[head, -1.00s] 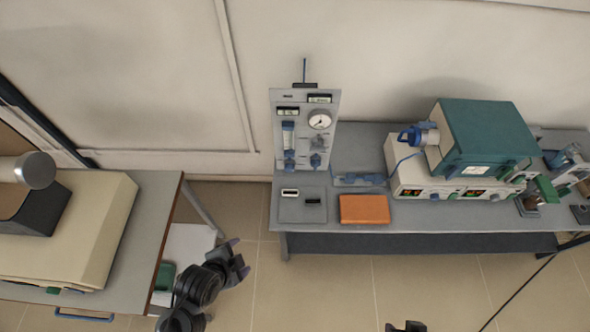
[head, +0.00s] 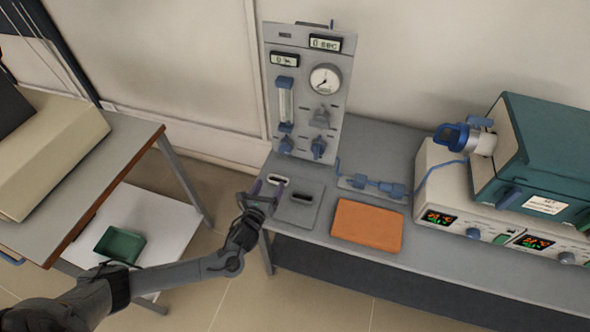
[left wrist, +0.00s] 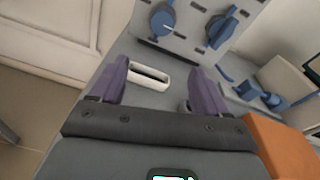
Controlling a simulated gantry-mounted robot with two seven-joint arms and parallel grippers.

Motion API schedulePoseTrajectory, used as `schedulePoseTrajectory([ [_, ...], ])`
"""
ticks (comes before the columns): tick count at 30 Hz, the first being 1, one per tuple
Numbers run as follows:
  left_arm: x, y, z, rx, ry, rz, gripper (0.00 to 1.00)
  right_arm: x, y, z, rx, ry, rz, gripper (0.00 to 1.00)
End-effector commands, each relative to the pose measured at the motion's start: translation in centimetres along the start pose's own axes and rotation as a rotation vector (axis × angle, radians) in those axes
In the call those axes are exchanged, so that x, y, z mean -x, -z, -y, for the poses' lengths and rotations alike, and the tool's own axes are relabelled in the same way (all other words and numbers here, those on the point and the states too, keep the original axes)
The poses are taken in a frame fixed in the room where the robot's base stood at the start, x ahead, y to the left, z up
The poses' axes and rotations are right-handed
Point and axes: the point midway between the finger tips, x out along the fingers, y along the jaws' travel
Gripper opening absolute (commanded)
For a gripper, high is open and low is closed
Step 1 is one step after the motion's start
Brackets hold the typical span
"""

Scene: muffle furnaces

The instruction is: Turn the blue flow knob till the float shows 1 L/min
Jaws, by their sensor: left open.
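A grey upright gas panel (head: 338,112) stands at the back of the bench in the head view. It carries a flow tube (head: 285,103), a round gauge (head: 325,80) and two small displays. Two blue knobs sit low on it, a left one (head: 286,145) and a right one (head: 318,147); the wrist view shows the left knob (left wrist: 162,22) and right knob (left wrist: 220,30). The float is too small to read. My left gripper (head: 265,190) is open and empty at the bench's front left, below and in front of the knobs. My right gripper is out of view.
A grey plate with a white-rimmed slot (left wrist: 150,76) lies below the panel. An orange pad (head: 367,225) and blue fitting (head: 372,186) lie to its right. A teal furnace (head: 545,150) stands at the right. The side table (head: 125,155) is at the left.

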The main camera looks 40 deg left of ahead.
Motion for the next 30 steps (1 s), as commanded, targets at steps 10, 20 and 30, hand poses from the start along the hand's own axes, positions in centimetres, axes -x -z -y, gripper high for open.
schedulePoseTrajectory([
  [10,-4.7,-0.5,-0.5,-0.034,0.030,0.107,0.76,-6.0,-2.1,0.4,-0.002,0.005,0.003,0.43],
  [20,-8.0,-1.2,-0.1,-0.029,0.031,0.118,0.76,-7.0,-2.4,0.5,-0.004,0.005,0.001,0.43],
  [30,-13.2,-1.8,0.0,-0.027,0.031,0.117,0.76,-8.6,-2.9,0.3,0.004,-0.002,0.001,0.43],
])
